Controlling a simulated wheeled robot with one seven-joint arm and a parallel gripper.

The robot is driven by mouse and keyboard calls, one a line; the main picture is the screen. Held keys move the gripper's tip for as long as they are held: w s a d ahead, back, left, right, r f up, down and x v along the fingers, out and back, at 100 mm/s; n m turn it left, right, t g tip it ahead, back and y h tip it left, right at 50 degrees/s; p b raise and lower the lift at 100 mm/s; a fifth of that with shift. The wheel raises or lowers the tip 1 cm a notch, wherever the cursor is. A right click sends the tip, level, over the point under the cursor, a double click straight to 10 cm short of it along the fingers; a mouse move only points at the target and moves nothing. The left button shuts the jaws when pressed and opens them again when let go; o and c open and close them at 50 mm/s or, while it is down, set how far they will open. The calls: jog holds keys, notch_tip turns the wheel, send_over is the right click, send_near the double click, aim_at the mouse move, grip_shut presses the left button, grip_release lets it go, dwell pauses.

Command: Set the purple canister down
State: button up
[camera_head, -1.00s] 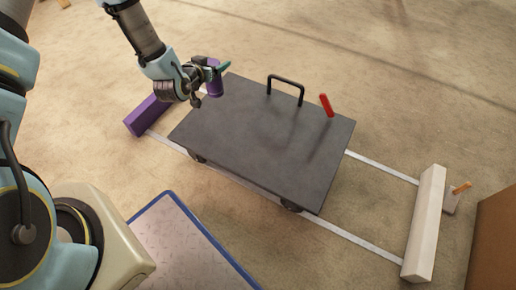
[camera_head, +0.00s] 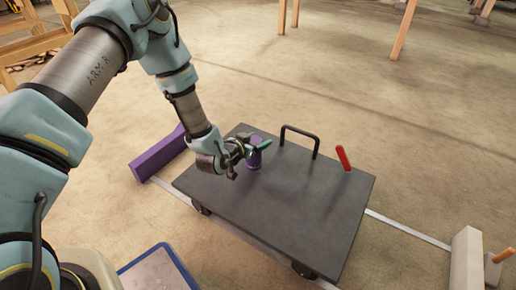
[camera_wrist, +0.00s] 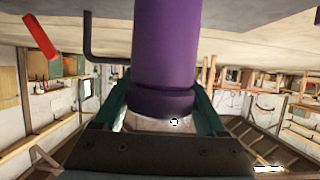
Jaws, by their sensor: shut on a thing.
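The purple canister (camera_head: 254,160) is upright at the far left part of the dark cart deck (camera_head: 285,205). My gripper (camera_head: 257,146) is shut on it near its upper end, with green fingers on either side. In the wrist view the canister (camera_wrist: 165,50) fills the middle between the green fingers (camera_wrist: 163,103) and runs out of the top edge. Its lower end appears at or very close to the deck; I cannot tell whether it touches.
A black handle (camera_head: 300,138) and a red lever (camera_head: 343,158) stand on the deck's far side. The deck's middle and near part are clear. The cart is between a purple beam (camera_head: 158,155) and a pale beam (camera_head: 466,262), joined by pale strips. A blue-edged platform (camera_head: 155,270) is nearer me.

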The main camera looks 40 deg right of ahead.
notch_tip(320, 180, down, 2)
jog(key=shift+r, duration=0.1)
jog(key=o, duration=1.6)
jog(key=shift+c, duration=0.2)
jog(key=shift+a+r, duration=0.15)
jog(key=shift+a, duration=0.1)
jog(key=p+v, duration=0.3)
jog(key=v, duration=0.8)
jog(key=shift+a, duration=0.2)
jog(key=shift+r, duration=0.15)
